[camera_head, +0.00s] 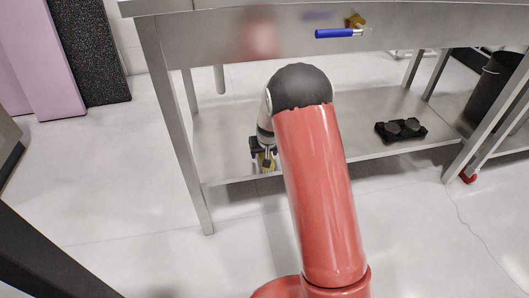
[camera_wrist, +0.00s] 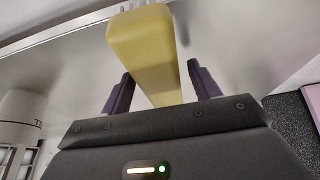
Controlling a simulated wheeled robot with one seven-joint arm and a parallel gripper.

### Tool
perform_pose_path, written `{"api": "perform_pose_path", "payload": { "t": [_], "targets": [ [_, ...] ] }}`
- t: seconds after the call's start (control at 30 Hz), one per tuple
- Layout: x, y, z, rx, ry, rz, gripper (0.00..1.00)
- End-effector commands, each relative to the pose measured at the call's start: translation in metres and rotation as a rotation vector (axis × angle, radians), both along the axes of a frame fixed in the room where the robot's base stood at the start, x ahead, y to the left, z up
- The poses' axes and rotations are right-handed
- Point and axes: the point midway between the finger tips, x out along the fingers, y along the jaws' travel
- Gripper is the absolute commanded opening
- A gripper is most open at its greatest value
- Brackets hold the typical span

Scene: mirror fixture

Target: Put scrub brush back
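A yellow object, likely the scrub brush, shows in the wrist view (camera_wrist: 142,38) with a broad block-like end at the top and a narrower part running down between my gripper's fingers. My gripper (camera_wrist: 160,88) has its two dark fingers apart, one on each side of it. Narrow gaps seem to show beside the yellow part, and I cannot tell whether the fingers press on it. In the head view, my gripper (camera_head: 264,154) points down near the front left of the lower shelf, with a bit of yellow (camera_head: 267,164) at its tips.
The metal table has a lower shelf (camera_head: 350,151), with a black two-part holder (camera_head: 401,130) on its right side. A black bin (camera_head: 494,91) stands at right.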

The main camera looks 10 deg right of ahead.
Motion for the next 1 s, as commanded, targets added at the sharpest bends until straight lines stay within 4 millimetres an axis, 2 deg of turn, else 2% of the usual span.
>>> {"api": "perform_pose_path", "payload": {
  "t": [0.27,0.37,0.7,0.8,1.0],
  "targets": [
    [0.000,0.000,0.004,0.000,-0.002,0.000,0.61],
    [-0.004,0.000,0.016,0.000,-0.002,0.000,0.61],
    [-0.031,0.000,0.083,0.000,-0.004,0.001,0.61],
    [-0.038,0.001,0.098,0.001,-0.003,0.000,0.61],
    [-0.046,0.000,0.114,0.001,-0.001,0.000,0.61]
  ]
}}
